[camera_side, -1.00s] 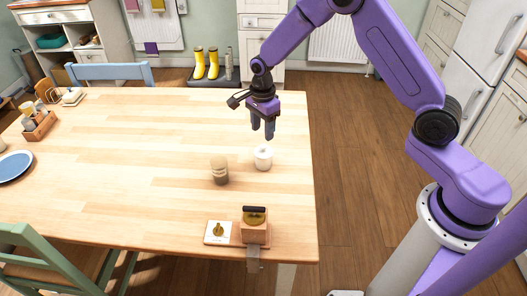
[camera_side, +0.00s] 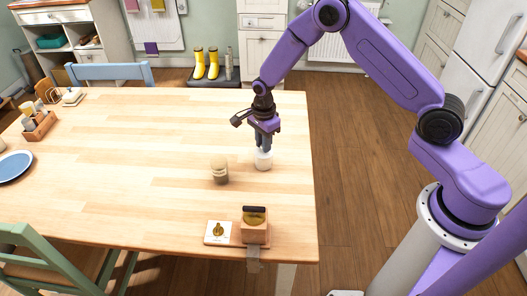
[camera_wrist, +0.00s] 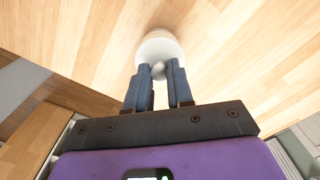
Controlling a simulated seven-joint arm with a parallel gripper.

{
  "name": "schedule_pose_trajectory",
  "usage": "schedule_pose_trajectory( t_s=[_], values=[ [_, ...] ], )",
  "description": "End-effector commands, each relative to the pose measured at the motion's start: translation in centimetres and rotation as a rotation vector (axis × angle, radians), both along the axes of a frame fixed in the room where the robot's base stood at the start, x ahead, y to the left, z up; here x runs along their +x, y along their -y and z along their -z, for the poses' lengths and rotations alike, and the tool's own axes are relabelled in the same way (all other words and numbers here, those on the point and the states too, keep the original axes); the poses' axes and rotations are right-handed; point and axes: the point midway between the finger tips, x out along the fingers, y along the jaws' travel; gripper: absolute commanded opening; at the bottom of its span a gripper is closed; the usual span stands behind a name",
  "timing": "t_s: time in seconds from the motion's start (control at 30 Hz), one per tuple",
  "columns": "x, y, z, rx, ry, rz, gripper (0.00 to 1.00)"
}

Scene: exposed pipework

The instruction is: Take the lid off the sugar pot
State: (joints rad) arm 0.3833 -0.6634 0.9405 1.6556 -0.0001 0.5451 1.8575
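The sugar pot (camera_side: 264,163) is a small white round pot near the table's right edge. It also shows in the wrist view (camera_wrist: 160,45), where the small round knob of its lid (camera_wrist: 158,71) faces my gripper. My gripper (camera_side: 264,148) points down right above the pot. In the wrist view its two dark fingers (camera_wrist: 158,76) stand apart on either side of the knob, with a slight gap visible. The lid appears to sit on the pot; its seam cannot be made out.
A jar with a light top (camera_side: 220,170) stands close to the left of the pot. The table's middle is clear.

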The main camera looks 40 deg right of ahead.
Motion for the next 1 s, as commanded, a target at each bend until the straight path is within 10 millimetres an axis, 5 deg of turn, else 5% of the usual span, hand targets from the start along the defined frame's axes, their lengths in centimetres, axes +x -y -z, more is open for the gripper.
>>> schedule_pose_trajectory(
  t_s=[0.57, 0.73, 1.0],
  values=[
    [0.1, 0.0, -1.0, 0.001, 0.003, -0.001, 0.0],
    [0.1, -0.1, -3.3, 0.001, 0.005, -0.002, 0.0],
    [-3.6, 0.4, -7.6, 0.001, 0.003, -0.001, 0.0]
  ],
)
